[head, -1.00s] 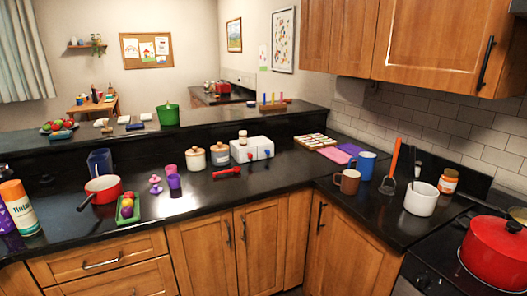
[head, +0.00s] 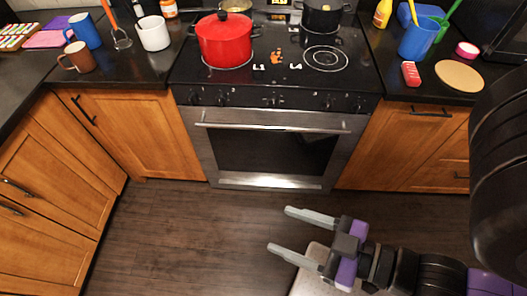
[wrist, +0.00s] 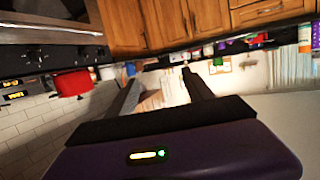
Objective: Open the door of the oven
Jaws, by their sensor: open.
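The oven (head: 270,150) stands below the black stovetop in the head view. Its door is shut, with a dark glass window and a long horizontal metal handle (head: 275,127) near its top edge. My gripper (head: 278,230) is open and empty, in front of the oven and apart from the handle. Its two grey fingers point left. In the wrist view my fingers (wrist: 160,88) are apart with nothing between them, and the oven's knob panel and handle (wrist: 55,30) show at the upper left.
A red pot (head: 224,42) and a black pot (head: 322,18) sit on the stovetop. Wooden cabinets (head: 145,130) flank the oven. The dark wood floor (head: 180,235) before the oven is clear. Mugs, a blue cup (head: 418,40) and a round board (head: 458,75) lie on the counters.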

